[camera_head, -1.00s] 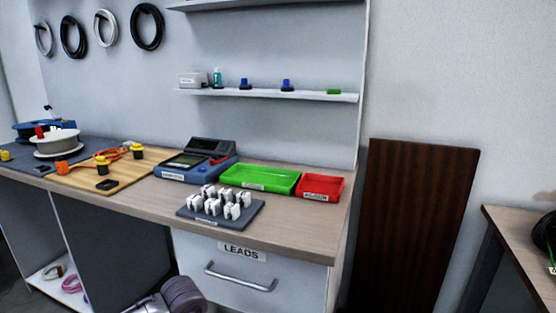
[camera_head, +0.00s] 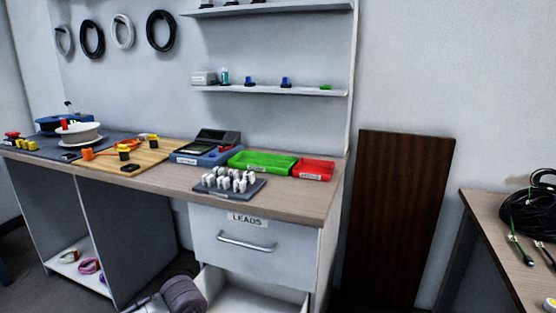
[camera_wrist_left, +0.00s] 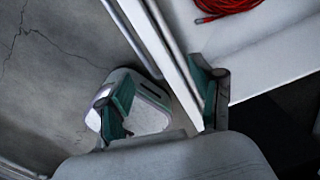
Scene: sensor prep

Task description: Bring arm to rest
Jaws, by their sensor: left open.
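My left arm (camera_head: 178,298) shows at the bottom of the head view, in front of the workbench; its gripper is not visible there. In the left wrist view my left gripper (camera_wrist_left: 168,112) has its two green-and-dark fingers spread apart with nothing held between them. A pale panel edge (camera_wrist_left: 168,50) runs close by the right finger. A coil of red cable (camera_wrist_left: 228,8) lies on a white surface beyond it. My right arm and gripper are in neither view.
The workbench (camera_head: 290,197) has a LEADS drawer (camera_head: 247,238) that looks shut, above an open white compartment (camera_head: 255,297). A grey block with white parts (camera_head: 243,195), a green tray (camera_head: 262,163) and a red tray (camera_head: 312,170) stand on top. Another table (camera_head: 485,225) is at right. Cracked floor (camera_wrist_left: 50,60) is clear at left.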

